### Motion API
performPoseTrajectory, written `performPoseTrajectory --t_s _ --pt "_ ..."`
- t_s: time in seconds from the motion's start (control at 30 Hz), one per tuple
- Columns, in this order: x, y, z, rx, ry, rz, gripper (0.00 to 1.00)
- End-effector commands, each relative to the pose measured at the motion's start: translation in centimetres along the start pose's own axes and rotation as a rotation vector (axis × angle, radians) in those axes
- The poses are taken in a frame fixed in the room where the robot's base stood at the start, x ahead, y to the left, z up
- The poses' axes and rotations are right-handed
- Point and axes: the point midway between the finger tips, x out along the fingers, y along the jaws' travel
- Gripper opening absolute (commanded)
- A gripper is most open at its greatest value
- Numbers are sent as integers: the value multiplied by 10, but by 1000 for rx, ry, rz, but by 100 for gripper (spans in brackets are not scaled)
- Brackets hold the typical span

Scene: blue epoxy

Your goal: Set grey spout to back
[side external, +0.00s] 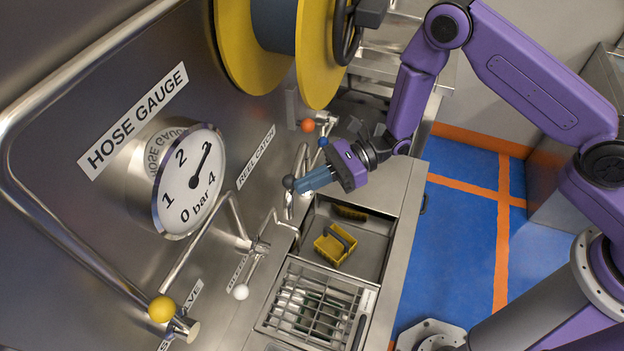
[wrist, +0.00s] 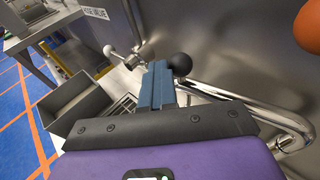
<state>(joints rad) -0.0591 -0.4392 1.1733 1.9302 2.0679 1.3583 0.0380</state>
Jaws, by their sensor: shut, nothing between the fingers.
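A dark grey ball (side external: 288,182) shows right at the tips of my gripper (side external: 304,184), beside a chrome pipe over the sink edge. In the wrist view, the grey ball (wrist: 180,63) is just right of the blue fingertips (wrist: 160,68), and a curved chrome pipe (wrist: 245,103) runs behind the fingers to the right. My gripper is shut and empty. I cannot tell whether the fingers touch the ball. The join between ball and spout is partly hidden by the fingers.
A sink (side external: 377,235) holds a yellow caddy (side external: 335,244), with a wire rack (side external: 310,305) nearer. Orange (side external: 308,125), blue (side external: 323,142), white (side external: 240,292) and yellow (side external: 162,309) balls mark other handles. A gauge (side external: 190,181) and a yellow reel (side external: 245,55) are on the wall.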

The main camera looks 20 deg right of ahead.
Motion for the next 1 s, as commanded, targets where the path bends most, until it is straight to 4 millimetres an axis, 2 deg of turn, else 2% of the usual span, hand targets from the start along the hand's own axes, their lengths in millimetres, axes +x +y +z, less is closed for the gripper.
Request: performPoseTrajectory --t_s 0.47,0.67,1.0 --pt "-2 0 2 -6 -3 -6 0" --pt "-25 15 2 0 0 -4 0" --pt "-84 53 3 2 1 -4 0"
